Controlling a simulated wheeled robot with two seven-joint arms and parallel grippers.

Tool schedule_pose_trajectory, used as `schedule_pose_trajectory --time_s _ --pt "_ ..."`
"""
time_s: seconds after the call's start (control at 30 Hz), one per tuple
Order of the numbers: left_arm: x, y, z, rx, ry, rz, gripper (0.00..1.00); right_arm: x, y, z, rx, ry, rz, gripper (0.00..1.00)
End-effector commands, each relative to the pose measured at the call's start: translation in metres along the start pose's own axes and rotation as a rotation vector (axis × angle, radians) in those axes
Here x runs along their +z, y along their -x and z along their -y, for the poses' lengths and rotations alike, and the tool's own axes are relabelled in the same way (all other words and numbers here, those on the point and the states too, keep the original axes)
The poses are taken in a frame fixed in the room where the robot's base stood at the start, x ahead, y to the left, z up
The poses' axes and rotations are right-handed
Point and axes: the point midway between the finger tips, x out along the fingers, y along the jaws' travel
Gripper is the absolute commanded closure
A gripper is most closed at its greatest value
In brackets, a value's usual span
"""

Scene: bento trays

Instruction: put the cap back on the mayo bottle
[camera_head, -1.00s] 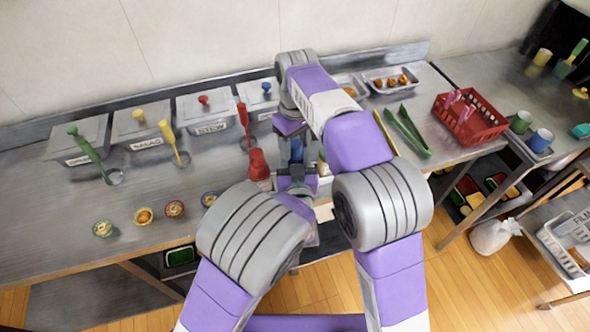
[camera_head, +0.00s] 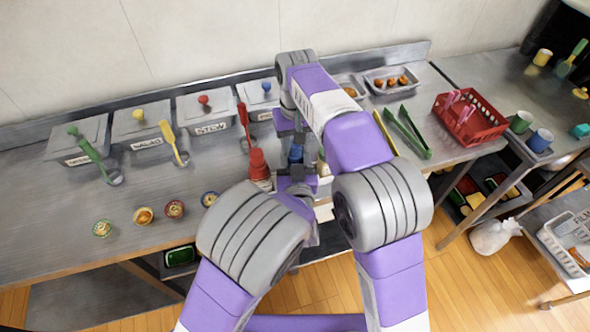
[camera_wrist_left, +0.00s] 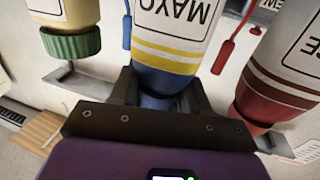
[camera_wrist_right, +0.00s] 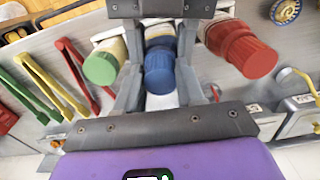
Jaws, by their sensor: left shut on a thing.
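The mayo bottle (camera_wrist_left: 172,35), white with yellow stripes and a blue neck end (camera_wrist_left: 160,90), appears inverted in the left wrist view. My left gripper (camera_wrist_left: 160,95) is shut around its blue end; it also shows at the bench edge (camera_head: 297,172). The blue cap (camera_wrist_right: 160,73) is at the bottle's top, in line with the neck, and shows in the head view (camera_head: 296,153). I cannot tell how firmly it sits. My right gripper (camera_wrist_right: 160,85) is open, its fingers on either side of the cap with gaps. Its arm hides much of this in the head view.
A red-capped bottle (camera_wrist_right: 245,52) and a green-capped bottle (camera_wrist_right: 102,66) stand close on either side. Small bowls (camera_head: 143,215) lie to the left. Green tongs (camera_head: 408,132) and a red basket (camera_head: 470,118) are to the right. Lidded containers line the back.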

Motion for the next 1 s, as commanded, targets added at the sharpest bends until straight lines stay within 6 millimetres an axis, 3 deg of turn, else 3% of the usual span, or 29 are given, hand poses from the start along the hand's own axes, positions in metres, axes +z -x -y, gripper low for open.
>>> schedule_pose_trajectory --time_s 0.03,0.17,0.53,1.0 --pt "0.005 0.001 0.001 0.001 -0.007 0.014 1.00 0.000 0.000 -0.001 0.000 0.000 0.000 0.54" --pt "0.005 0.001 0.001 0.001 -0.008 0.014 1.00 0.000 0.000 0.000 0.000 0.001 0.000 0.36" --pt "0.005 0.001 0.001 0.001 -0.008 0.014 1.00 0.000 0.006 0.000 -0.001 0.003 -0.001 0.36" --pt "0.005 0.001 0.001 0.001 -0.008 0.013 1.00 -0.001 0.082 0.000 -0.001 0.002 -0.003 0.36"
